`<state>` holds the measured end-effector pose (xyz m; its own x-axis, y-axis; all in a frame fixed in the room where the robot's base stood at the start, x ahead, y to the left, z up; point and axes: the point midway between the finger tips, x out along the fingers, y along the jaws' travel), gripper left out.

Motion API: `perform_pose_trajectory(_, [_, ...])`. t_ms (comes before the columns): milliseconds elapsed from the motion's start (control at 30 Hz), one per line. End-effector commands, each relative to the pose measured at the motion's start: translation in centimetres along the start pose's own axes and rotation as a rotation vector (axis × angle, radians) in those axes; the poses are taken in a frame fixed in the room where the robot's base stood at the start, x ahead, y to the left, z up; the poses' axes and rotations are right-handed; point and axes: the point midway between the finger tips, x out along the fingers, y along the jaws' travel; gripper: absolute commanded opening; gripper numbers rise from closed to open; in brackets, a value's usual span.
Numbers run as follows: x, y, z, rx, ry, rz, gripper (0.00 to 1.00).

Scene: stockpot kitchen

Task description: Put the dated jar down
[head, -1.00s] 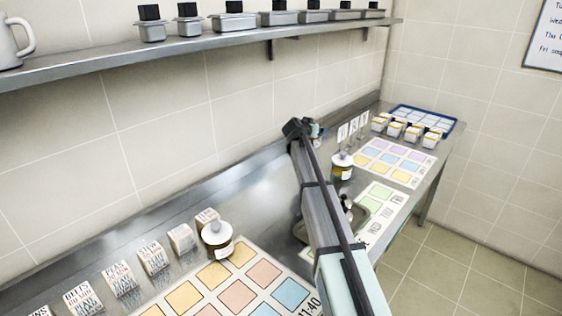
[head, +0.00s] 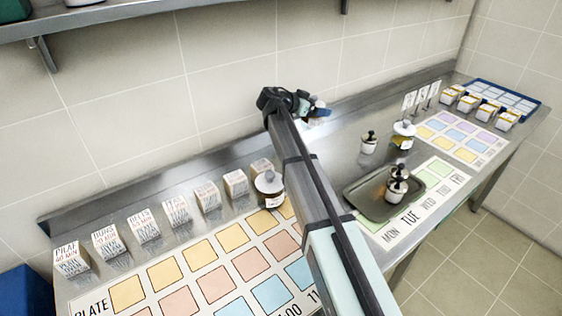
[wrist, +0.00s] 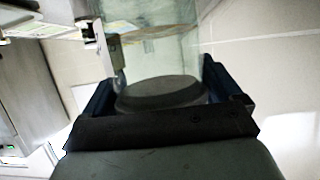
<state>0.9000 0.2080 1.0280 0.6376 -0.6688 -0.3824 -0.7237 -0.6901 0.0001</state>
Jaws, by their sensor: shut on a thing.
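My gripper (head: 318,110) is raised over the back of the steel counter, near the tiled wall. In the wrist view it (wrist: 165,100) is shut on a jar with a dark round lid (wrist: 160,92) and a pale see-through body (wrist: 160,50). In the head view my arm and gripper hide most of this jar. I cannot read a date on it. A long mat marked with days (head: 398,232) lies right of my arm.
A white-lidded jar (head: 270,187) stands by the coloured-square mat (head: 170,300), beside a row of printed blocks (head: 176,210). Another white-lidded jar (head: 403,136) and a small pot (head: 368,145) stand right of my gripper. A blue tray (head: 540,108) is at the far right. A shelf (head: 150,18) runs above.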

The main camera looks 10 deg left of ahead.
Motion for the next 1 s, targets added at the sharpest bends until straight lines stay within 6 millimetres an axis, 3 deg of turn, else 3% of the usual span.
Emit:
perform_pose_trajectory(33, [-2.0,-0.1,0.6,0.006,0.002,0.015,0.06])
perform_pose_trajectory(200, [-7.2,0.2,2.3,0.034,0.002,0.080,0.06])
perform_pose_trajectory(333, [-10.2,0.5,3.2,0.049,0.002,0.117,0.06])
perform_pose_trajectory(500, [-12.6,0.9,3.9,0.062,0.002,0.148,0.06])
perform_pose_trajectory(767, [-12.8,1.1,5.5,0.065,0.001,0.161,0.06])
perform_pose_trajectory(1000, [-11.3,1.1,8.9,0.064,0.001,0.160,0.06])
